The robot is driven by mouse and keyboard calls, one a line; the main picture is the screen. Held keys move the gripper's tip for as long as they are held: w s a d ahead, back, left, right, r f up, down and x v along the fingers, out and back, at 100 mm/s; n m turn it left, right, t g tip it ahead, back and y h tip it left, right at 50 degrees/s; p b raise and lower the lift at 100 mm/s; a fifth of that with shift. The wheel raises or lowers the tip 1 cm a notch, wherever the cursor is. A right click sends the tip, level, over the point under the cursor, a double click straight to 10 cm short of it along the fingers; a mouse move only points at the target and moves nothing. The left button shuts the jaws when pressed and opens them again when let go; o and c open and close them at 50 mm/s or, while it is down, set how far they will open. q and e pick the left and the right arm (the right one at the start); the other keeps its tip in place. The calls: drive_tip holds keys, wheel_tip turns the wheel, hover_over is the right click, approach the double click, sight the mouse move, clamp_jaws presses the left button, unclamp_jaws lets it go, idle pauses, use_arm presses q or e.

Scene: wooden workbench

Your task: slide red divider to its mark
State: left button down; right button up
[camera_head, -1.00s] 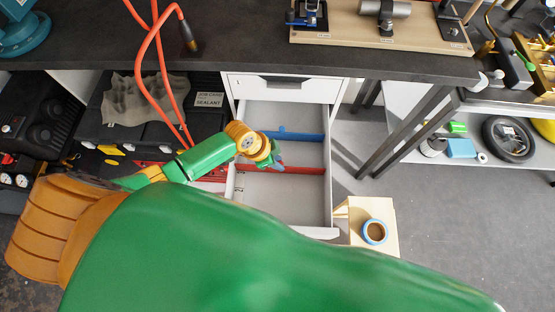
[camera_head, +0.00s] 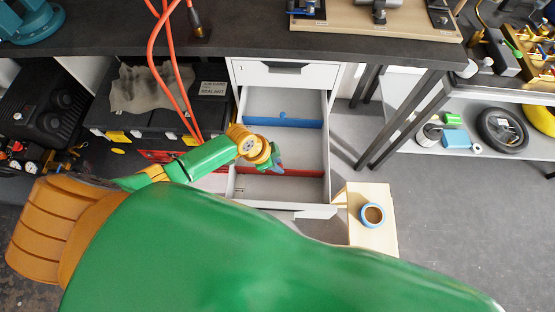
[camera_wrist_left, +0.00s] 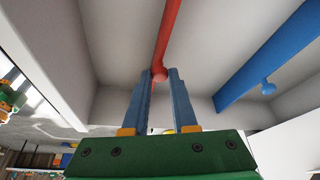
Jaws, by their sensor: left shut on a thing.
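The red divider (camera_head: 300,172) spans the open drawer (camera_head: 327,140) crosswise, nearer its front. It also shows in the left wrist view (camera_wrist_left: 170,30), with a round red knob at its top. My left gripper (camera_head: 277,162) is over the divider in the head view. In the wrist view its blue fingers (camera_wrist_left: 160,76) are shut around the red knob. A small dark mark (camera_head: 240,184) shows on the drawer's left side, slightly in front of the divider. Part of the divider's left portion is hidden by my gripper. My right gripper is not in view.
A blue divider (camera_head: 285,120) with a blue knob (camera_wrist_left: 267,85) spans the drawer further back. A pale wooden stool (camera_head: 372,240) with a cup (camera_head: 372,215) stands right of the drawer front. Orange cables (camera_head: 165,70) hang left of the drawer.

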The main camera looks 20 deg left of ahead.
use_arm(q)
drive_tip(key=shift+w+a, duration=0.1)
drive_tip(key=shift+w, duration=0.45)
drive_tip(key=c, duration=0.7)
unclamp_jaws()
drive_tip(key=shift+w+a, duration=0.15)
drive_tip(key=shift+w, duration=0.1)
drive_tip(key=shift+s+r, duration=0.1)
drive_tip(key=shift+s, duration=0.15)
drive_tip(key=p+v, duration=0.1)
drive_tip(key=v, duration=0.6)
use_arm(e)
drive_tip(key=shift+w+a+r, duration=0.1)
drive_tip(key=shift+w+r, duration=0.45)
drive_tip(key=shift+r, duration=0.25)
